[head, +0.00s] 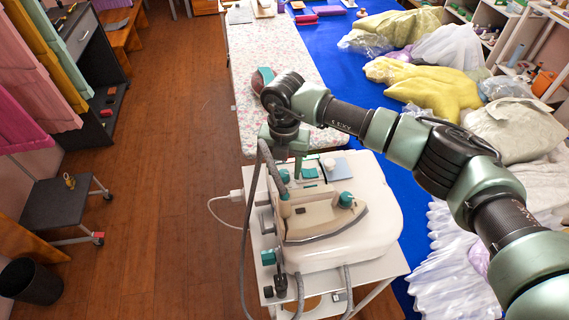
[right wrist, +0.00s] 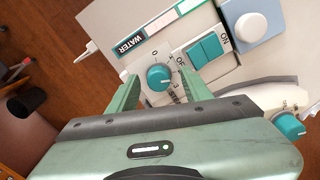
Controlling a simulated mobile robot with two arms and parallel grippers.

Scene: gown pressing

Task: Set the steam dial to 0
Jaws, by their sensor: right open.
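The steam dial (right wrist: 158,77) is a round teal knob on the white panel of the steam station, with printed numbers around it and a 0 above it in the right wrist view. I cannot tell for sure which number its mark points at. My right gripper (right wrist: 158,88) is open, with one green finger on each side of the dial; contact cannot be made out. In the head view the right gripper (head: 297,172) points down over the station (head: 384,215), and the teal dial (head: 284,176) shows beside it. My left gripper is in neither view.
A teal rocker switch (right wrist: 205,48) and a white round button (right wrist: 250,27) are close to the dial. An iron (head: 325,218) with a teal knob (head: 346,199) rests on the station. A floral ironing board (head: 270,55) lies behind.

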